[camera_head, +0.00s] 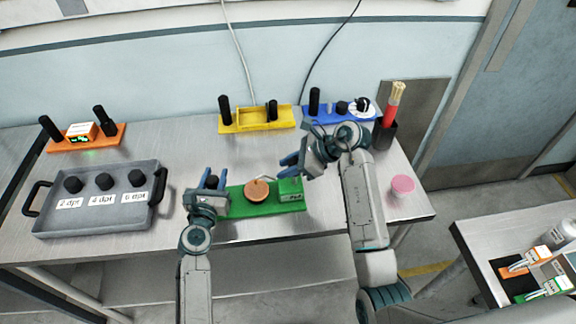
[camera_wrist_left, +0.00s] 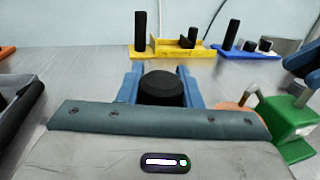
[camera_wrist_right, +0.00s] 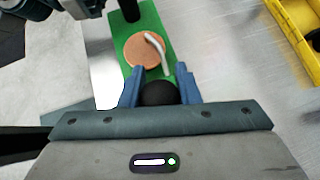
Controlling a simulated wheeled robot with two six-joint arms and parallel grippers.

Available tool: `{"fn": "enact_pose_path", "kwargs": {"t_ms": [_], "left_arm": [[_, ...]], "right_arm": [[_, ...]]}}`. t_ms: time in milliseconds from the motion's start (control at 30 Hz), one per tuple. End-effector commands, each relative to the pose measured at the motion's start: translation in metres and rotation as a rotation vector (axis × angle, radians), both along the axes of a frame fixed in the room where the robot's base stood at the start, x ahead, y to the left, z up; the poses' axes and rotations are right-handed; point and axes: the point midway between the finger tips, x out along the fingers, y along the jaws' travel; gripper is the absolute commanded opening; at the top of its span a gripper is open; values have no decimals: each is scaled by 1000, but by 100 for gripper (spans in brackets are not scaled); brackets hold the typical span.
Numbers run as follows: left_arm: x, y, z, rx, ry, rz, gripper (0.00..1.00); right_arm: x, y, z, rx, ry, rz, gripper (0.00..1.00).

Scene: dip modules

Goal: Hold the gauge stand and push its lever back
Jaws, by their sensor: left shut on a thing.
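The green gauge stand (camera_head: 240,207) lies on the table with a copper disc (camera_head: 256,190), a bent silver lever (camera_wrist_right: 158,50) and a labelled green block (camera_head: 291,190) at its right end. My left gripper (camera_head: 213,180) is shut on the stand's black post (camera_wrist_left: 162,88) at the left end. My right gripper (camera_head: 292,165) hangs above the green block, fingers apart. In the right wrist view, a dark rounded thing (camera_wrist_right: 158,93) sits between its fingers, near the lever's end. I cannot tell whether they touch it.
A grey tray (camera_head: 100,222) with several black-topped modules stands at the left. Orange (camera_head: 95,140), yellow (camera_head: 235,127) and blue (camera_head: 330,119) stands line the back. A dark cup with a brush (camera_head: 385,135) and a pink-topped jar (camera_head: 402,187) are at the right.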

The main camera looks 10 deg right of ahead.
Motion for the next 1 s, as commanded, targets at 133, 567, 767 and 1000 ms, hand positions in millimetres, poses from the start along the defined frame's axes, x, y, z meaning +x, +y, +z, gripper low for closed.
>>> {"fn": "enact_pose_path", "kwargs": {"t_ms": [133,567,767,1000], "left_arm": [[0,-1,0,-1,0,-1,0],[0,0,0,-1,0,0,0],[0,0,0,-1,0,0,0],[0,0,0,-1,0,0,0]], "right_arm": [[0,0,-1,0,1,0,52],[-3,-13,10,-2,-2,0,52],[-11,-44,37,-4,-3,0,52],[-20,-77,65,-3,-1,0,52]]}}
